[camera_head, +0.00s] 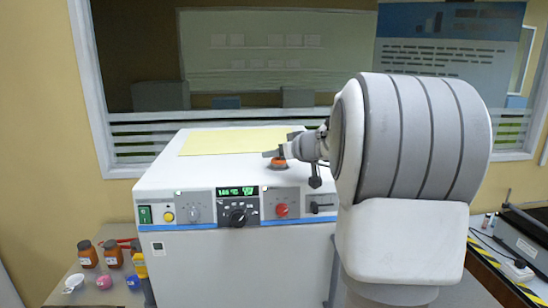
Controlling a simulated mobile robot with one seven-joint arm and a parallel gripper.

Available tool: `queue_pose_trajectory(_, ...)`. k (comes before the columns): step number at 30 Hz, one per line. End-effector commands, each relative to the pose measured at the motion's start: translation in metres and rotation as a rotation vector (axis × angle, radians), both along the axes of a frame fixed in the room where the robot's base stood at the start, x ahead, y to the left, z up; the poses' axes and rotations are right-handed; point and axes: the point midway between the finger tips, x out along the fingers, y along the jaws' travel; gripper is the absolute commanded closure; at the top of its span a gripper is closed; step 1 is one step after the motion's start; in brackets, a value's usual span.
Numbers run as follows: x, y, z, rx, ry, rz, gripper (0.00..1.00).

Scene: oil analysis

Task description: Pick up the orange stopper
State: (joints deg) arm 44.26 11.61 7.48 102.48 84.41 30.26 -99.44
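The orange stopper (279,163) sits on the white top of the machine, near its front edge. Only a small orange part shows, with a dark band below it. My gripper (274,154) is right above the stopper and partly covers it. The fingers are small and dark here, and I cannot tell whether they are open, touching the stopper or shut on it. My arm reaches in from the right and hides part of the machine's right side.
The white machine (290,265) has a front panel with a red knob (281,210) and a black dial (237,217). A yellow sheet (240,141) covers its top behind the stopper. Brown jars (88,255) and small coloured items stand on the left bench.

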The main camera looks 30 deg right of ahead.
Motion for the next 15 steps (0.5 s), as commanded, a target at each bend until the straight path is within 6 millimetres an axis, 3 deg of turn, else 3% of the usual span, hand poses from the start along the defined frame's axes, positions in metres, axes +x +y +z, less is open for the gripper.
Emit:
queue_pose_trajectory(10,-0.0002,-0.0005,-0.0012,0.001,0.000,-0.001,0.36)
queue_pose_trajectory(15,-0.0002,-0.0004,-0.0012,0.001,0.000,0.000,0.66)
